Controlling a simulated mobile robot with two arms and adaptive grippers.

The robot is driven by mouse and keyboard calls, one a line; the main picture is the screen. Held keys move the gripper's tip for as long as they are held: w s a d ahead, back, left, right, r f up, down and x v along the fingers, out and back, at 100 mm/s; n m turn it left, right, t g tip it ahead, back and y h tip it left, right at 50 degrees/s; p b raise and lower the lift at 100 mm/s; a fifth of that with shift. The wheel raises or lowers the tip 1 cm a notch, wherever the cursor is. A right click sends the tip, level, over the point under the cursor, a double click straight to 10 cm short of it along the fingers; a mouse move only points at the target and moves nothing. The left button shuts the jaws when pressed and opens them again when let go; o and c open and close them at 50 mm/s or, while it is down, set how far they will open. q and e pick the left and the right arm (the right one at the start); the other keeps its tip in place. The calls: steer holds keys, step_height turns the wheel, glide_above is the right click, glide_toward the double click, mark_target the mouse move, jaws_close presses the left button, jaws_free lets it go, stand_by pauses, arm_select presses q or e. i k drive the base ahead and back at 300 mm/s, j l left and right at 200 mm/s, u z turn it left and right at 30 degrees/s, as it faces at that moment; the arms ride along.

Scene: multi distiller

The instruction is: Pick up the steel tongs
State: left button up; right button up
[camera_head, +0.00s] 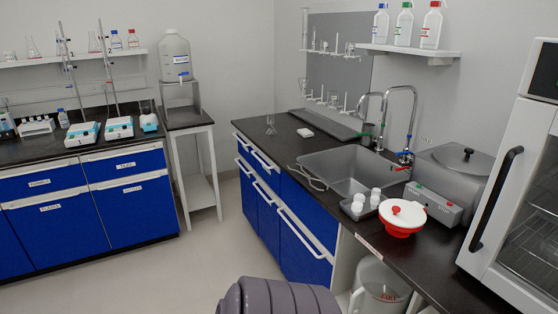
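The steel tongs (313,180) appear as thin, light metal lines on the black counter (262,140), at the left edge of the sink (345,165). They are small in the view, so I cannot tell exactly how they rest against the sink's edge. Neither of my grippers is in view.
A tray with white containers (357,206), a red bowl with a white lid (402,213) and a grey bath (453,172) stand right of the tongs. The oven door handle (496,200) juts out at right. Floor (190,265) at left is clear.

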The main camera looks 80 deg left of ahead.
mark_target(308, 176)
steer(key=j+u, duration=0.35)
steer(key=j, duration=1.4)
steer(key=j+z, duration=0.2)
steer(key=j, duration=0.25)
steer(key=k+j+z, duration=0.25)
steer(key=j, duration=0.2)
steer(key=j+u, duration=0.15)
steer(key=u, duration=0.2)
steer(key=i+j+u, duration=0.1)
steer(key=u, duration=0.3)
steer(key=i, duration=0.05)
